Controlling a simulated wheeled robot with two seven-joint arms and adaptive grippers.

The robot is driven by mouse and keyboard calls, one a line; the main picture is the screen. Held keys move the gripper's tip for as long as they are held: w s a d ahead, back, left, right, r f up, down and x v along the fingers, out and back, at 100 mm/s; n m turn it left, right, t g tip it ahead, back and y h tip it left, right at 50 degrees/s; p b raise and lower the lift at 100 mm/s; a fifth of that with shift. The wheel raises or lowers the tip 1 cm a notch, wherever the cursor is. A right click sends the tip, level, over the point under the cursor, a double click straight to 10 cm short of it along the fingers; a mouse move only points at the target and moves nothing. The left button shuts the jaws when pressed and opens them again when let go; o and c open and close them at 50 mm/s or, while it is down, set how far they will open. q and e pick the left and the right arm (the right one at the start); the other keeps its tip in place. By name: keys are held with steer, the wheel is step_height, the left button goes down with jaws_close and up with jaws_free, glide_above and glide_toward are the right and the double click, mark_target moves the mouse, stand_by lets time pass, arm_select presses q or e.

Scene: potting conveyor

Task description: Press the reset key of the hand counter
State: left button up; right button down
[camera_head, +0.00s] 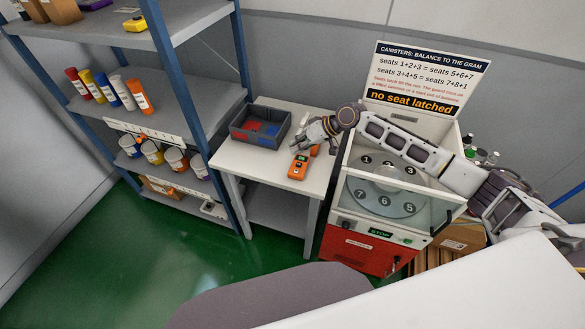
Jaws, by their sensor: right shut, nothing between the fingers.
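An orange hand-held device with a small dark face, which looks like the hand counter (298,168), lies on the white side table (262,165) near its right part. Its keys are too small to make out. My right gripper (301,143) reaches in from the right across the machine. It is shut and empty, just above and behind the orange device, and appears apart from it. Another small orange piece (315,150) shows beside the gripper, partly hidden by it. My left gripper is out of view.
A grey bin (260,125) with red and blue pieces stands at the table's back left. A canister machine (345,217) with numbered seats stands to the right, under a sign (425,75) reading "no seat latched". Blue-posted shelves (205,105) with tubes and pots stand left. Green floor (200,255) is clear in front.

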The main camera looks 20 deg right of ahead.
steer(key=shift+w+d+r, duration=0.2)
steer(key=shift+r, duration=0.05)
steer(key=shift+f, duration=0.2)
stand_by(0.3)
steer(key=b, duration=0.6)
glide_above(297, 170)
steer(key=shift+w+d+f, duration=0.1)
steer(key=shift+w+f, duration=0.1)
steer(key=shift+f, duration=1.25)
steer(key=shift+w+f, duration=0.15)
steer(key=shift+f, duration=1.3)
steer(key=shift+f+b, duration=0.45)
steer(key=shift+f, duration=0.8)
steer(key=shift+f, duration=0.9)
steer(key=shift+r, duration=0.1)
steer(key=shift+r+p, duration=0.7)
steer(key=shift+r, duration=0.05)
steer(key=shift+r, duration=0.1)
